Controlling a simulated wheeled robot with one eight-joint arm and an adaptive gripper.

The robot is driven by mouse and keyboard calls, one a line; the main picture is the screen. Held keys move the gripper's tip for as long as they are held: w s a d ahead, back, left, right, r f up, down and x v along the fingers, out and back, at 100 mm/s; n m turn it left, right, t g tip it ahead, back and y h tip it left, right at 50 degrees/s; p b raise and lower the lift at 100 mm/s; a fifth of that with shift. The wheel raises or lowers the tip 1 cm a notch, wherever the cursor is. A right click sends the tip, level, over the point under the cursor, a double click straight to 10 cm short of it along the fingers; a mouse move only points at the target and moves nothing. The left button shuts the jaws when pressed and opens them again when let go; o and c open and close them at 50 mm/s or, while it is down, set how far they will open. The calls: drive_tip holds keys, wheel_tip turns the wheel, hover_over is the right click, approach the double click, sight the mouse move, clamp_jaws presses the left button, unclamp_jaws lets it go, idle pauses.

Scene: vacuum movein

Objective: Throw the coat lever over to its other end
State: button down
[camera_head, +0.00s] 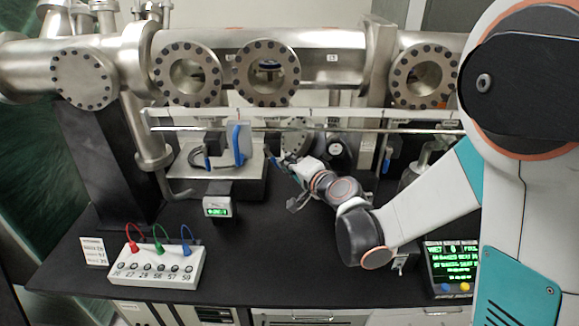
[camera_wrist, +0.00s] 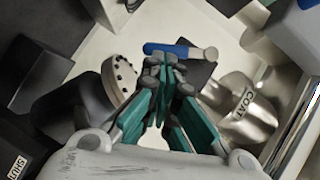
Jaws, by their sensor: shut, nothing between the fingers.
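In the wrist view, a metal cylinder marked COAT (camera_wrist: 245,108) stands right of my gripper. A short lever with a blue sleeve (camera_wrist: 168,50) and a pale rounded end lies crosswise just beyond the fingertips. I cannot tell whether the fingers touch it. My gripper (camera_wrist: 163,68) has teal fingers drawn together with nothing held between them. In the head view my gripper (camera_head: 284,160) reaches in under the glass rail, beside the grey stand. The COAT label cannot be made out there, and the lever's mounting is partly hidden behind the fingers.
A block marked SHUT (camera_wrist: 18,165) sits lower left in the wrist view. A larger upright blue handle (camera_head: 238,145) is left of my gripper. A plug box (camera_head: 155,268) and a green-text screen (camera_head: 452,262) stand in front.

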drive_tip(key=shift+a+f+m+t+y+b, duration=0.5)
drive_tip(key=shift+a+f+m+b, duration=0.65)
drive_tip(key=shift+b, duration=1.85)
drive_tip(key=shift+a+f+n, duration=0.25)
drive_tip(key=shift+f, duration=0.1)
